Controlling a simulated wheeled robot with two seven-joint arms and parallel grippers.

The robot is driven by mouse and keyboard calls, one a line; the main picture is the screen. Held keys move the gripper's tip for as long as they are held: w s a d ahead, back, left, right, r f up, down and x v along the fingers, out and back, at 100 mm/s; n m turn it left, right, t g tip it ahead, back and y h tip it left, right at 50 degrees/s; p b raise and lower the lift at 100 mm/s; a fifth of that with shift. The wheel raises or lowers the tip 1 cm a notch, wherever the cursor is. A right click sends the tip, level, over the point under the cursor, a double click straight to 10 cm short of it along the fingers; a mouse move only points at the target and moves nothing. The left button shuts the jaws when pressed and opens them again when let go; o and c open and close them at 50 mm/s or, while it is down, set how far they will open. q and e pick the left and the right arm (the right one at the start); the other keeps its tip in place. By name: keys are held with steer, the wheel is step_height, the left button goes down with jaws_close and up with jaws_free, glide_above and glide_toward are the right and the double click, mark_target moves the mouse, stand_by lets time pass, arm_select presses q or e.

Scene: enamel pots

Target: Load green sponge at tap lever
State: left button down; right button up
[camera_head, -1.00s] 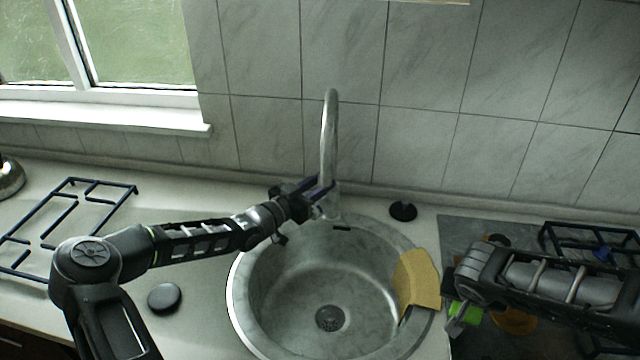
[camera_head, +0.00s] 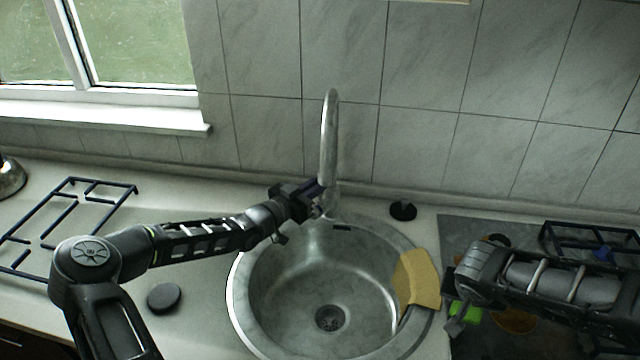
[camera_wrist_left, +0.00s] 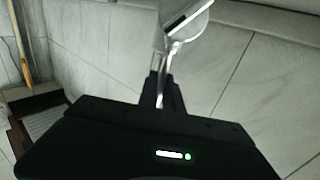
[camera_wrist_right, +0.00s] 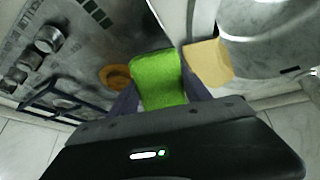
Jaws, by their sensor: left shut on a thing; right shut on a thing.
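The green sponge (camera_wrist_right: 158,80) is held between the fingers of my right gripper (camera_wrist_right: 160,98), which is shut on it. In the head view a bit of the sponge (camera_head: 466,313) shows under my right arm, just right of the sink. My left gripper (camera_head: 318,190) is at the base of the tap (camera_head: 329,140), shut on what looks like the tap lever; its fingers hide most of the lever. In the left wrist view a slim metal part (camera_wrist_left: 170,55) runs down between the fingers.
The round sink (camera_head: 300,290) is empty, with a yellow cloth (camera_head: 417,279) over its right rim. A black round piece (camera_head: 403,211) stands behind it. A pan support (camera_head: 590,240) is at right, another (camera_head: 70,225) at left. A dark disc (camera_head: 164,297) lies left of the sink.

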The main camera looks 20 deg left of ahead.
stand_by(0.6)
arm_select(q)
steer(key=b, duration=0.3)
steer(key=shift+s+a+f+t, duration=0.15)
steer(key=shift+s+f+t, duration=0.15)
steer(key=shift+f+t, duration=0.1)
arm_select(e)
step_height(320, 180, down, 3)
arm_select(q)
steer(key=shift+s+r+b, duration=0.1)
steer(key=shift+b, duration=0.3)
arm_select(e)
steer(key=shift+f, duration=0.4)
arm_select(q)
steer(key=shift+s+r+t+h, duration=0.1)
steer(key=shift+r+t+h, duration=0.2)
steer(key=c, duration=1.5)
jaws_free()
arm_select(e)
steer(key=shift+r, duration=0.1)
